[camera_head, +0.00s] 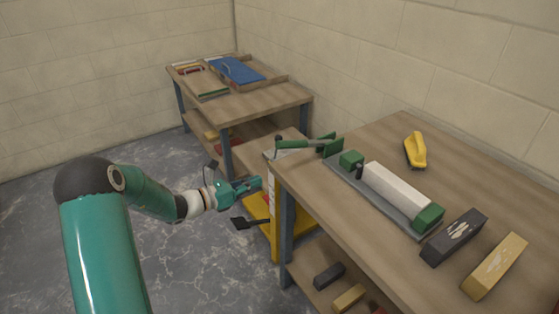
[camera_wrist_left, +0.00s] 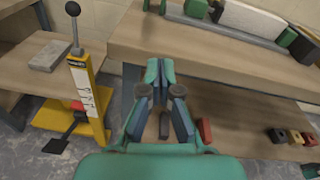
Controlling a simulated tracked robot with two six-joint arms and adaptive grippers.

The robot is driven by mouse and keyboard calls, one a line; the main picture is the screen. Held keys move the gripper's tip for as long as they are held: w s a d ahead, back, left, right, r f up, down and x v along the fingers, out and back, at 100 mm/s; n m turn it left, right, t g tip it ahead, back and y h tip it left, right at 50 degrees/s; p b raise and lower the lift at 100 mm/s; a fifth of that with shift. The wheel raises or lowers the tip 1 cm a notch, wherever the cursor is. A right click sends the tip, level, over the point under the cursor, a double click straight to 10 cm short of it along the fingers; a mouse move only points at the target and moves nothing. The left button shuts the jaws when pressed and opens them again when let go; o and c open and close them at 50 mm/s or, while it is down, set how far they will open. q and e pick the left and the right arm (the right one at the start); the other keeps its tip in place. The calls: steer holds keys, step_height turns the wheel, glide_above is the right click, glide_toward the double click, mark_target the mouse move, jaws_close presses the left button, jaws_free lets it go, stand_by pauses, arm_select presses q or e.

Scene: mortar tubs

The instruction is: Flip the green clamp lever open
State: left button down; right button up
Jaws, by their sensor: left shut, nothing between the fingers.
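The green clamp lever (camera_head: 300,143) lies roughly level at the near-left corner of the right-hand workbench (camera_head: 375,240), beside a green bracket. My left gripper (camera_head: 258,183) is shut and empty, in front of the bench's left end, lower than the lever and apart from it. In the left wrist view the gripper's teal fingertips (camera_wrist_left: 160,70) meet in front of the bench edge. I cannot make out the lever for certain in that view.
A yellow stand (camera_wrist_left: 88,92) with a black-knobbed upright lever stands close beside the bench. On the bench are a white block (camera_head: 395,188) in a green-ended holder, a yellow-handled tool (camera_head: 415,150), a dark block (camera_head: 454,237) and a tan block (camera_head: 495,266). Another bench (camera_head: 250,104) stands behind.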

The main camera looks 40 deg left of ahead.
mark_target(282, 176)
arm_select(q)
steer(key=shift+a+r, duration=0.45)
steer(key=shift+w, duration=0.1)
steer(key=p+x, duration=0.1)
steer(key=x, duration=0.9)
steer(key=shift+w+d, duration=0.1)
steer(key=shift+w, duration=0.1)
steer(key=r, duration=0.1)
steer(key=r+p, duration=0.1)
steer(key=r, duration=0.1)
steer(key=shift+w, duration=0.35)
steer(key=shift+w+a+r, duration=0.1)
steer(key=shift+a+r, duration=0.15)
steer(key=shift+r, duration=0.15)
steer(key=shift+w, duration=0.1)
